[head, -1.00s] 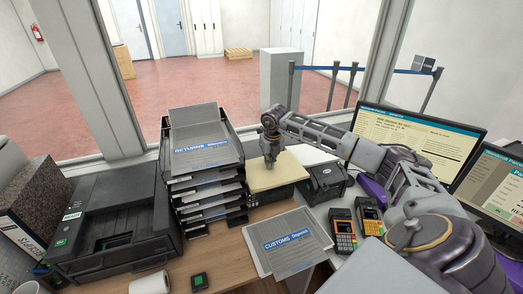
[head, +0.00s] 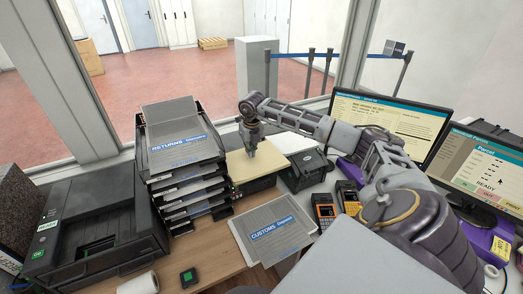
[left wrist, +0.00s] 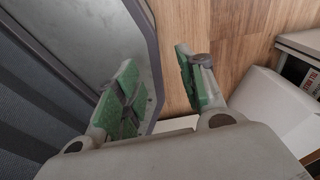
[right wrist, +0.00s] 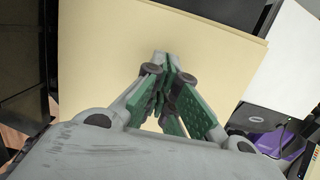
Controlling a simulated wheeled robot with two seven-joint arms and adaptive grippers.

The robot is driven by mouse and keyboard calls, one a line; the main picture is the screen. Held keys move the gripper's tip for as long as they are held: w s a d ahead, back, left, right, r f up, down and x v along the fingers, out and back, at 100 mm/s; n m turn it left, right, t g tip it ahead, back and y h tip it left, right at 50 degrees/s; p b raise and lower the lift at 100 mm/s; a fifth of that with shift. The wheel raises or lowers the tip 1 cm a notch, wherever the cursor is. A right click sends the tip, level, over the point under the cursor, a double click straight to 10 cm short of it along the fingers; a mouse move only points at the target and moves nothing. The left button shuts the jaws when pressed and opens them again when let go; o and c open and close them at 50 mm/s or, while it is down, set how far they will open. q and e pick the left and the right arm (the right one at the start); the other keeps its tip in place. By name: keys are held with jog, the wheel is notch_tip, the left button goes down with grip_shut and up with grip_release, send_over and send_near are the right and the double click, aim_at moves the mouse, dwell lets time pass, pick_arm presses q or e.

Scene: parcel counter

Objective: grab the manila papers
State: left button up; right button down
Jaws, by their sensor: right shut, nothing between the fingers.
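The manila papers (head: 265,165) lie as a flat pale-yellow stack on top of a dark unit, right of the tray tower. They fill much of the right wrist view (right wrist: 95,60). My right gripper (head: 252,155) points down at the papers, over their middle to far part. In the right wrist view its green-padded fingers (right wrist: 162,68) are together with nothing between them. Whether the tips touch the papers is unclear. My left gripper (left wrist: 155,56) shows only in the left wrist view, its fingers apart and empty above a wood-brown surface.
The tray tower (head: 185,185) with grey RETURNS sheets stands close left of the papers. A CUSTOMS folder (head: 272,232) lies in front. A black printer (head: 306,168) and card terminals (head: 325,208) are to the right. A black machine (head: 95,225) fills the left.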

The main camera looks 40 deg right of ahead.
aim_at(262, 174)
jog(key=shift+r, duration=0.2)
jog(key=shift+s+a, duration=0.25)
jog(key=shift+a, duration=0.1)
jog(key=shift+s+d+f, duration=0.1)
jog(key=shift+s+d, duration=0.05)
jog(key=shift+s, duration=0.45)
jog(key=shift+s+a, duration=0.35)
jog(key=shift+s, duration=0.25)
jog(key=shift+s+a+b, duration=0.2)
jog(key=shift+s+b, duration=0.15)
jog(key=shift+s, duration=0.3)
jog(key=shift+s+a+b, duration=0.2)
jog(key=shift+s+a, duration=0.05)
jog(key=shift+s, duration=0.65)
jog(key=shift+s+a+b, duration=0.15)
jog(key=shift+s+a, duration=0.15)
jog(key=shift+s, duration=0.6)
jog(key=shift+s+a+b, duration=0.2)
jog(key=shift+s+a, duration=0.05)
jog(key=shift+s, duration=0.65)
jog(key=shift+s+a, duration=0.25)
jog(key=shift+s, duration=0.4)
pick_arm(q)
jog(key=a+f, duration=0.1)
jog(key=w+a+f, duration=0.1)
jog(key=a, duration=0.1)
pick_arm(e)
jog(key=shift+s+a, duration=0.15)
jog(key=shift+s, duration=0.15)
